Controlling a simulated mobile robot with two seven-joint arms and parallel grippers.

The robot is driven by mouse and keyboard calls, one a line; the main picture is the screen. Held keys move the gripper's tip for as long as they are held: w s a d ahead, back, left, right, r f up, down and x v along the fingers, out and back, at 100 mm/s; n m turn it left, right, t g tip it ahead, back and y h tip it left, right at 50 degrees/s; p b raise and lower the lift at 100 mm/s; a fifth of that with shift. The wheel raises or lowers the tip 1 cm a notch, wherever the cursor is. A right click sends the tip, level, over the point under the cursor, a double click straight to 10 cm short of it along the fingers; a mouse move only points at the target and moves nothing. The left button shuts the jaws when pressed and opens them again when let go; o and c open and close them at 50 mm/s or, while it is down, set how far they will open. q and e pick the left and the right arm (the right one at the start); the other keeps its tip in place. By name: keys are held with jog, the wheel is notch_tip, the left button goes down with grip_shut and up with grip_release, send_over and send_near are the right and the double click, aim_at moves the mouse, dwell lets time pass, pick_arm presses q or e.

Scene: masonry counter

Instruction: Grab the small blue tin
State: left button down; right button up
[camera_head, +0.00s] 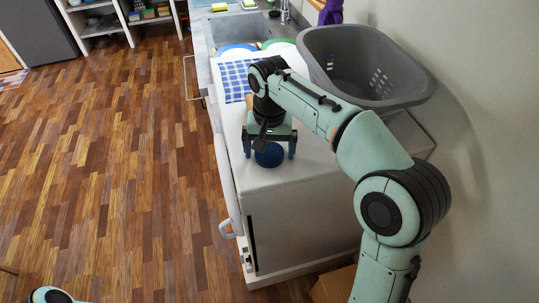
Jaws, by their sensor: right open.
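The small blue tin (270,156) is a round dark blue tin on the white counter (320,158), close to its near left edge. My right gripper (269,150) is directly above the tin, pointing down. Its two dark blue fingers are apart, one on the left and one on the right of the tin. I cannot tell whether they touch it. The gripper body hides the tin's far side. Only a small rounded part of my left arm shows at the bottom left, and the left gripper is out of view.
A grey laundry basket (415,97) stands on the counter behind my right arm, by the wall. A blue checked cloth (233,80) lies beyond the gripper. Farther back are a sink with blue and green dishes. A cardboard box (333,285) sits at the counter's foot. The wooden floor at left is clear.

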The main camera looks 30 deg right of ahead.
jog(key=c, duration=1.2)
jog(key=shift+c, duration=0.3)
jog(key=shift+r, duration=0.15)
